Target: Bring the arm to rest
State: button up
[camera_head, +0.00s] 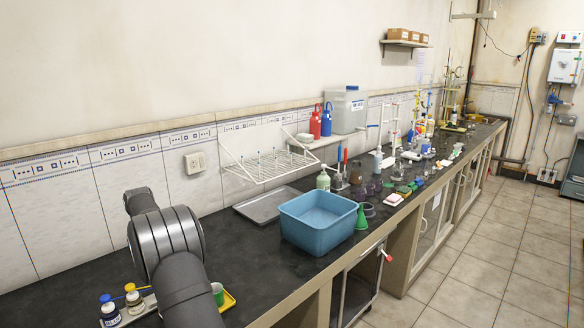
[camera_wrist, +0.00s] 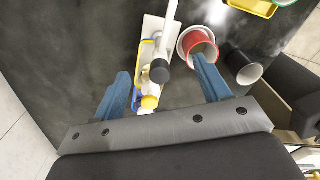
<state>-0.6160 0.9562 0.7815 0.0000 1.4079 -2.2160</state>
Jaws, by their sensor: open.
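In the wrist view my gripper (camera_wrist: 162,68) is open, with its two blue fingers spread apart. Nothing is held between them. Below and between the fingers, a white stand (camera_wrist: 152,28) with a dark round knob (camera_wrist: 159,72) and a yellow knob (camera_wrist: 150,102) shows; I cannot tell how far below it is. A red cup (camera_wrist: 197,42) is just beyond the right finger. In the head view my arm reaches over the bench at the lower left, and the gripper itself is hidden.
A dark cup (camera_wrist: 243,66) and a yellow tray (camera_wrist: 252,6) are near the gripper. Capped bottles (camera_head: 110,311) and a green cup (camera_head: 217,293) flank my arm. A blue basin (camera_head: 318,232) stands to the right.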

jog(key=m, duration=0.4)
jog(key=shift+r, duration=0.2)
jog(key=m, duration=0.4)
jog(key=shift+m, duration=0.3)
jog(key=m, duration=0.3)
jog(key=shift+m, duration=0.4)
jog(key=m, duration=0.4)
jog(key=shift+m, duration=0.3)
notch_tip(320, 180, up, 8)
jog(key=shift+f, duration=0.1)
jog(key=shift+s+a+f, duration=0.3)
jog(key=shift+f, duration=0.1)
jog(key=shift+s+a+f+y, duration=0.5)
jog(key=shift+a+f+y, duration=0.2)
jog(key=shift+a, duration=0.1)
jog(key=shift+r, duration=0.1)
